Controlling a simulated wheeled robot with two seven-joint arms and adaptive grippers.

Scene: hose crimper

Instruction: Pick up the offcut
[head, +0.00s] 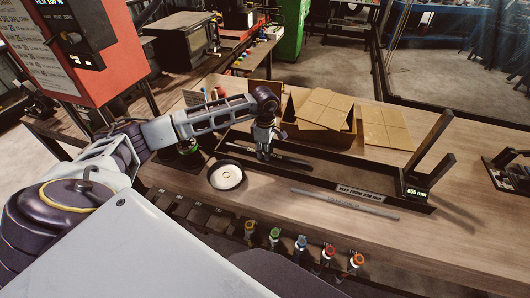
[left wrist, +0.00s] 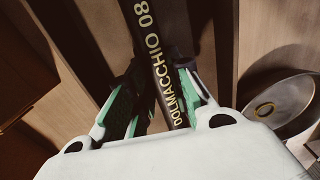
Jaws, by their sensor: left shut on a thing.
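A black hose piece (left wrist: 160,40) with pale lettering reading "DOLMACCHIO 08" runs between the fingers of my left gripper in the left wrist view; I take it as the offcut. My left gripper (left wrist: 155,100) is shut on it, with green pads on either side. In the head view the left gripper (head: 264,152) points down at the left part of a long black tray (head: 310,177), and a bit of the lettered hose shows beside it. The fingers hide part of the hose. My right gripper is not in view.
A grey rod (head: 345,203) lies on the table in front of the tray. A round dish (head: 227,178) stands to the left. Cardboard boxes (head: 320,115) stand behind the tray. A black upright (head: 428,145) with a display rises at its right end.

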